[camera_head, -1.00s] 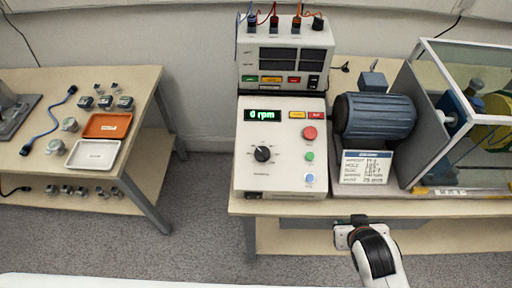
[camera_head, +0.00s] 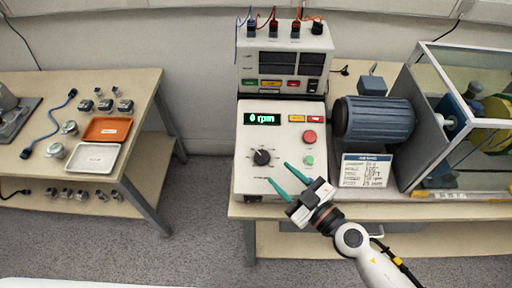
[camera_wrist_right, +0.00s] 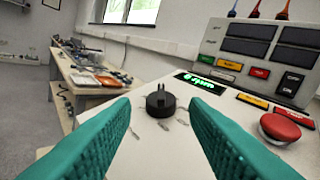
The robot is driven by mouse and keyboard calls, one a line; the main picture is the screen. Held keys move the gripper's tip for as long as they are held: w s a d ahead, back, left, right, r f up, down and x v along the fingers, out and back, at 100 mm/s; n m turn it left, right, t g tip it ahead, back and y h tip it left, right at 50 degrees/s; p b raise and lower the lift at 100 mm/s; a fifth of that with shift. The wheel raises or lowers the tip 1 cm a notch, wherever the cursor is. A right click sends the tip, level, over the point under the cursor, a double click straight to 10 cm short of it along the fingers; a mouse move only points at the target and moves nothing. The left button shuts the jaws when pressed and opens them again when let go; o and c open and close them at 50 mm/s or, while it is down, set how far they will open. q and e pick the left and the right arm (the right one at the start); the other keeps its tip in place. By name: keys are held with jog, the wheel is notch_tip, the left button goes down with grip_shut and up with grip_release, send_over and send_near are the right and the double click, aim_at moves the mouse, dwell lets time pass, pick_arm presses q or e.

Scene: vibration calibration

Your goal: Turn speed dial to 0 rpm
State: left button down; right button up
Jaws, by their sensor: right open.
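The black speed dial (camera_head: 262,157) sits on the sloped front of the white control box (camera_head: 246,178). The green display (camera_head: 264,118) above it reads 0 rpm. My right gripper (camera_head: 279,174) is open, with its two green fingers pointing up-left at the panel, just below and right of the dial. In the right wrist view the dial (camera_wrist_right: 160,101) stands between and beyond the two green fingers (camera_wrist_right: 160,125), apart from them, with its raised grip showing. The blue button low on the panel is hidden behind the gripper. My left gripper is not in view.
A red button (camera_head: 310,137) and a green button (camera_head: 309,160) are close to my right fingers. A blue motor (camera_head: 375,118) and a clear-walled enclosure (camera_head: 470,60) stand to the right. A side table (camera_head: 60,85) with trays and parts is at left, across a floor gap.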

aim_at(262, 157)
jog(key=p+x, duration=0.1)
jog(key=x, duration=1)
jog(key=shift+r, duration=0.1)
jog(key=shift+c, duration=0.5)
jog(key=shift+s, duration=0.15)
grip_shut()
